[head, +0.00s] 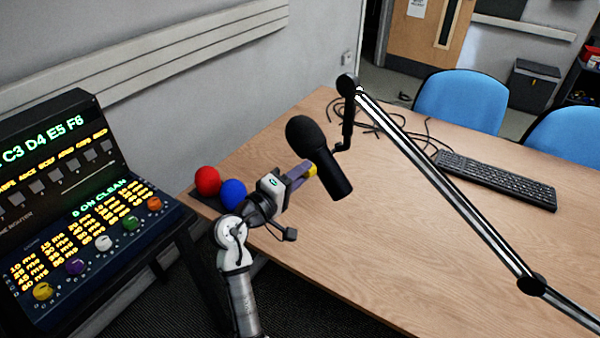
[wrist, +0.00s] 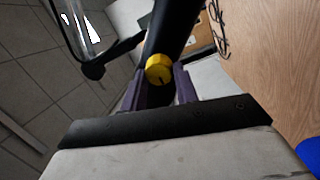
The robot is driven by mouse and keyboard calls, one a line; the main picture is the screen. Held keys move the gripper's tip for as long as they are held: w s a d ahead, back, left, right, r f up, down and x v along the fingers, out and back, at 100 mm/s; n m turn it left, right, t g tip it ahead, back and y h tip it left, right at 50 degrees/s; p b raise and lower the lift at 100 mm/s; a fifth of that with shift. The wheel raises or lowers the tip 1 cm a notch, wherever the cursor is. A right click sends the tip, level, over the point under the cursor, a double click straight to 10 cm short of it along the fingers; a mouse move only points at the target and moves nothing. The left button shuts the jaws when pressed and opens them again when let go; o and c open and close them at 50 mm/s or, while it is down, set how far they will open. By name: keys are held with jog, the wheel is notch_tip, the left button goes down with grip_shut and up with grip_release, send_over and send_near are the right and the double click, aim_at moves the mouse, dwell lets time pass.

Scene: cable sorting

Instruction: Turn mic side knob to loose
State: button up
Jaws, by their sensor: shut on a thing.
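The black microphone (head: 318,150) hangs tilted from a boom arm (head: 440,180) over the table. Its yellow side knob (head: 312,170) faces my gripper (head: 305,173). In the wrist view the yellow knob (wrist: 159,70) sits between the tips of my gripper's purple fingers (wrist: 159,85), with a dark mark on its face. The fingers are shut on the knob. The microphone body (wrist: 172,35) rises behind it in that view. The fingers partly hide the knob's sides.
A red ball (head: 208,181) and a blue ball (head: 233,193) are near the table's left corner. A control console (head: 75,225) stands at left. A keyboard (head: 497,180) and loose black cables (head: 400,125) lie on the wooden table (head: 400,250). Blue chairs (head: 462,98) stand behind.

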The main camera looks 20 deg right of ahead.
jog(key=o, duration=1)
jog(key=shift+c, duration=0.2)
jog(key=shift+a, duration=0.15)
jog(key=b+v, duration=0.4)
jog(key=v, duration=0.9)
jog(key=shift+s+a, duration=0.2)
jog(key=shift+a, duration=0.05)
